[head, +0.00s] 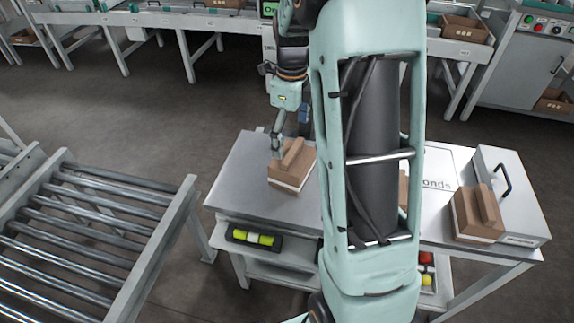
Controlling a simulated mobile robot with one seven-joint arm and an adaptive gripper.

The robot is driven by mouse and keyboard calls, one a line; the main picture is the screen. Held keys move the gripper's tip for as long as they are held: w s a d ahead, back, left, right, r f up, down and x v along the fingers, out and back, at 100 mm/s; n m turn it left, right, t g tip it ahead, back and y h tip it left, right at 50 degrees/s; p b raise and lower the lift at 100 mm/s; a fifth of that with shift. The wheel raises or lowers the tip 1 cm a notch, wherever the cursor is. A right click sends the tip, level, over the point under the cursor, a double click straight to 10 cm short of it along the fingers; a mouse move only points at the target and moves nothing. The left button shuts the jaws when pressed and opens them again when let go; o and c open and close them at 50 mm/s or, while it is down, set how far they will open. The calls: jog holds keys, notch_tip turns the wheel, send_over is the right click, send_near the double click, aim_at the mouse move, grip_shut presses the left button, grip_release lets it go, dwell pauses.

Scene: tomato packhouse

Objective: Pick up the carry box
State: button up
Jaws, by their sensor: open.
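Several brown cardboard boxes with a raised ridge along the top stand on the grey worktable (241,180). One box (291,179), with a white band near its base, is left of my column. My gripper (279,147) points down at this box's upper left side, its fingers beside the ridge; I cannot tell whether they touch it. The jaws are open, though the far finger is hard to see. A second box (478,215) stands at the table's right. Another (403,188) is mostly hidden behind my column.
A grey case (515,205) with a black handle stands at the table's right end. A roller conveyor (85,235) is at left. Long benches (185,20) run along the back, with clear floor between.

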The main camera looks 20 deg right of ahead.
aim_at(291, 151)
notch_tip(291, 151, down, 5)
jog(key=shift+s+f+b, duration=0.1)
jog(key=shift+f+b, duration=0.1)
jog(key=shift+b, duration=0.3)
jog(key=f, duration=0.1)
jog(key=f+b, duration=0.1)
jog(key=f, duration=0.3)
jog(key=shift+s+d+f+b, duration=0.1)
jog(key=shift+s+b, duration=0.25)
jog(key=c, duration=1.3)
jog(key=shift+r, duration=0.2)
